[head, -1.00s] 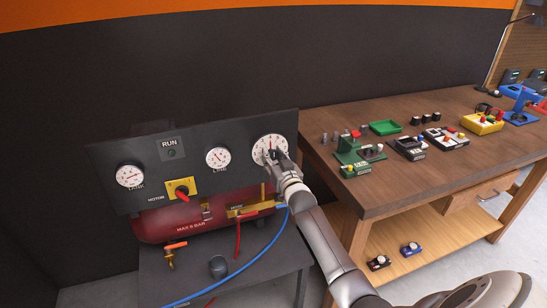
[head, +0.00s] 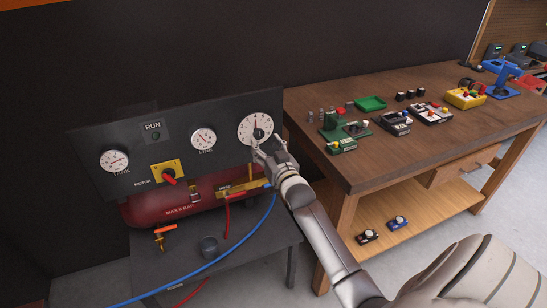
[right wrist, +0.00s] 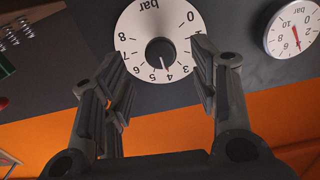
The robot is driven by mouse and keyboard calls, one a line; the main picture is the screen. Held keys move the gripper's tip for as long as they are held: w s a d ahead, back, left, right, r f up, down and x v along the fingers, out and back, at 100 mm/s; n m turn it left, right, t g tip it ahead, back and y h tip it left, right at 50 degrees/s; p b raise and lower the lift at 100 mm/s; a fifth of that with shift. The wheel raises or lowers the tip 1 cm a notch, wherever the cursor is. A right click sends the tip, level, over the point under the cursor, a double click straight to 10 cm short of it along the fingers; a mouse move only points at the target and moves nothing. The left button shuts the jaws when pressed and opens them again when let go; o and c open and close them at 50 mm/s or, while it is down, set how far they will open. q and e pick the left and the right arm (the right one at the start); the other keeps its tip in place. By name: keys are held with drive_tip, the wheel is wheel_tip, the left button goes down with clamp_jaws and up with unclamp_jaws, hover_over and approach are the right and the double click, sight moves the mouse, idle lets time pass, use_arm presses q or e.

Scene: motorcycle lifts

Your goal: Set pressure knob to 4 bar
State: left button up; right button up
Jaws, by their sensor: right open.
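The pressure knob (head: 258,133) is a dark round knob in the middle of a white dial (head: 248,121) at the right end of the dark panel. In the right wrist view the dial is upside down, and the mark on the knob (right wrist: 160,53) points at or very near the 4. My right gripper (head: 268,147) is open just in front of and below the knob. In the right wrist view its fingers (right wrist: 156,58) are spread on either side of the knob, apart from it, with nothing between them. My left gripper is not in view.
The panel also carries a LINE gauge (head: 203,139), a TANK gauge (head: 114,160) and a red motor switch (head: 169,175) on yellow. A red tank (head: 150,208) and blue hose (head: 245,243) lie below. A wooden workbench (head: 365,165) with small devices stands to the right.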

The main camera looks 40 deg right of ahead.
drive_tip(key=v, duration=0.6)
drive_tip(key=shift+w, duration=0.1)
idle(0.3)
drive_tip(key=s+a+f+n+g+y, duration=0.1)
drive_tip(key=s+a+f+g, duration=0.3)
drive_tip(key=f, duration=0.9)
drive_tip(key=s+a+f+n+g+y, duration=0.15)
drive_tip(key=s+f, duration=0.45)
drive_tip(key=f, duration=0.7)
drive_tip(key=s+a+f+g, duration=0.3)
drive_tip(key=s+a+f, duration=0.15)
drive_tip(key=f, duration=0.85)
drive_tip(key=s+a+f+n+g, duration=0.1)
drive_tip(key=s+f, duration=0.5)
drive_tip(key=s, duration=0.6)
drive_tip(key=s+a+f+n+g+y+b, duration=0.1)
drive_tip(key=s+a+f+g, duration=0.2)
drive_tip(key=s+f, duration=0.3)
drive_tip(key=s+a+f+n+g, duration=0.1)
drive_tip(key=s+f+g, duration=0.3)
drive_tip(key=s, duration=1.3)
wheel_tip(320, 180, down, 3)
drive_tip(key=shift+s+a+r+b, duration=0.1)
drive_tip(key=shift+s+a+b, duration=0.25)
drive_tip(key=shift+a, duration=0.55)
